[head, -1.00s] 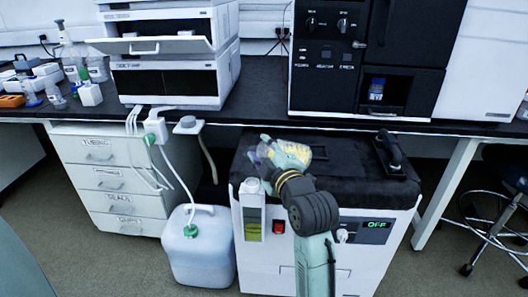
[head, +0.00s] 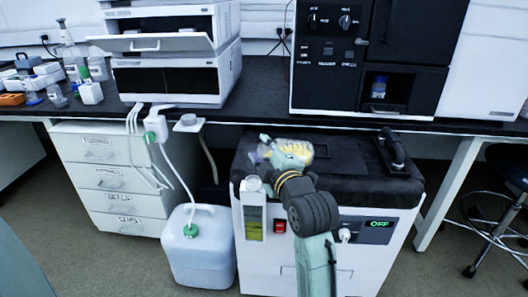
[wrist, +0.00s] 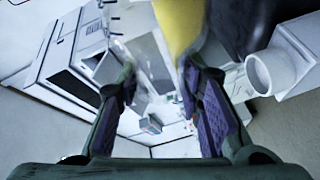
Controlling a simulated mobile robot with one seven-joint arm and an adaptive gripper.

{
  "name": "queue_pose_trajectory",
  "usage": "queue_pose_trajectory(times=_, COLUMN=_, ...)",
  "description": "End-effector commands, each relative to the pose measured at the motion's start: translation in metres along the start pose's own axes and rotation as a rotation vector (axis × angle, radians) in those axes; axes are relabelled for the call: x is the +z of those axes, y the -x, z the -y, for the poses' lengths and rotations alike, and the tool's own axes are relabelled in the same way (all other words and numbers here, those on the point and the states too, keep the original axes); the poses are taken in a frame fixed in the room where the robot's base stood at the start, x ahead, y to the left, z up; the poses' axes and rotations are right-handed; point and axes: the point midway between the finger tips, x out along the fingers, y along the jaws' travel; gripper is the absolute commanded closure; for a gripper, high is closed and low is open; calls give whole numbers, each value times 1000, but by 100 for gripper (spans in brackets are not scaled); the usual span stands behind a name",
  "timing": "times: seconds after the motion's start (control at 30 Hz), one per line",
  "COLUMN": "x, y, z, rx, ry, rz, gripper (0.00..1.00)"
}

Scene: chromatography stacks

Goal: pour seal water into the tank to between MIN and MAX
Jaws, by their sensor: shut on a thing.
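My gripper (head: 276,157) is above the front left of the pump cabinet's dark top. It is shut on a clear vessel (head: 299,150) with yellow showing in it, which looks tilted; blurred yellow also shows in the wrist view (wrist: 178,22). The tank (head: 253,218) is a narrow white housing on the cabinet's front left corner with a yellow-green window. Its white filler mouth (head: 253,184) is on top, just below and left of my gripper; a white round opening also shows at right in the wrist view (wrist: 268,73). MIN and MAX marks are too small to read. No stream is clearly visible.
The pump cabinet (head: 262,268) has a red switch (head: 279,226) and a display reading OFF (head: 379,224). A black handle (head: 393,150) lies on its top. A white canister (head: 197,250) with a hose stands left. The instrument bench (head: 262,98) is behind; a stool is at right.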

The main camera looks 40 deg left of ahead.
Motion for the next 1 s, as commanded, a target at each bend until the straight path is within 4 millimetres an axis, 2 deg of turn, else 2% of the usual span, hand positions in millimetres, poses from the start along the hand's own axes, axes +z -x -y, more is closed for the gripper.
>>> queue_pose_trajectory(times=0.27, x=0, y=0, z=-1, rx=3, ry=4, rz=-1, gripper=100)
queue_pose_trajectory(times=1.0, x=1, y=-1, z=13, rx=5, ry=126, rz=7, gripper=100)
